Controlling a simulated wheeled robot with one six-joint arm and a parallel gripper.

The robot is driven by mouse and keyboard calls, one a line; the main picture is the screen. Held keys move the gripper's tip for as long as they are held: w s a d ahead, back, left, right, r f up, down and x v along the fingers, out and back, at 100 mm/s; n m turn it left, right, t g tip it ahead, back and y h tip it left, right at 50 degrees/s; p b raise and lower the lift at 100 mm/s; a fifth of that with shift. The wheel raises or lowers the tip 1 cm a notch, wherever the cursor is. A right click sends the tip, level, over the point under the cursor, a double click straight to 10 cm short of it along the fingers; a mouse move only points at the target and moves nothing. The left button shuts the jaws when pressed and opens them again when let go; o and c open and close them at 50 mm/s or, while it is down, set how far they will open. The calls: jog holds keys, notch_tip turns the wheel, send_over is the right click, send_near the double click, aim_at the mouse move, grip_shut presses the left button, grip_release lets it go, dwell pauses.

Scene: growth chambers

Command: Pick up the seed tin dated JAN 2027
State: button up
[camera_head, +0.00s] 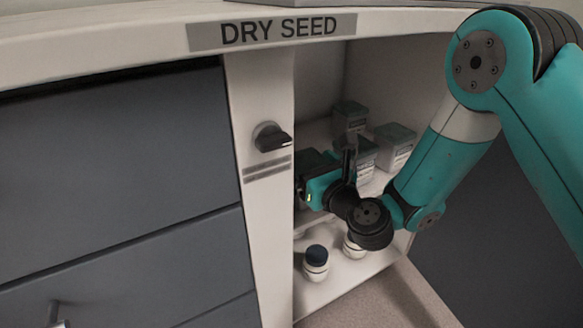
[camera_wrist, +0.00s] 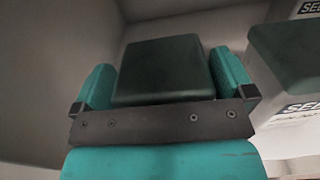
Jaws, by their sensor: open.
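Several seed tins with dark green lids and pale labels stand inside the open DRY SEED compartment. In the head view one is at the back (camera_head: 349,116), one at the right (camera_head: 396,146) and one in the middle (camera_head: 365,160). No date is readable. My gripper (camera_head: 322,180) reaches into the compartment at the left, partly hiding a tin there. In the wrist view my gripper (camera_wrist: 163,64) is open, with its teal fingers on either side of a dark-lidded tin (camera_wrist: 160,72). Its label is hidden, and I cannot tell whether the fingers touch it.
A neighbouring tin (camera_wrist: 288,55) stands close on the right in the wrist view, its label cut off. White jars stand lower down, one with a dark blue lid (camera_head: 316,262). A post with a black knob (camera_head: 270,137) borders the compartment's left side.

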jog(key=shift+w+a+r, duration=0.1)
jog(key=shift+w, duration=0.5)
jog(key=shift+a, duration=0.15)
jog(key=c, duration=0.9)
jog(key=shift+c, duration=0.2)
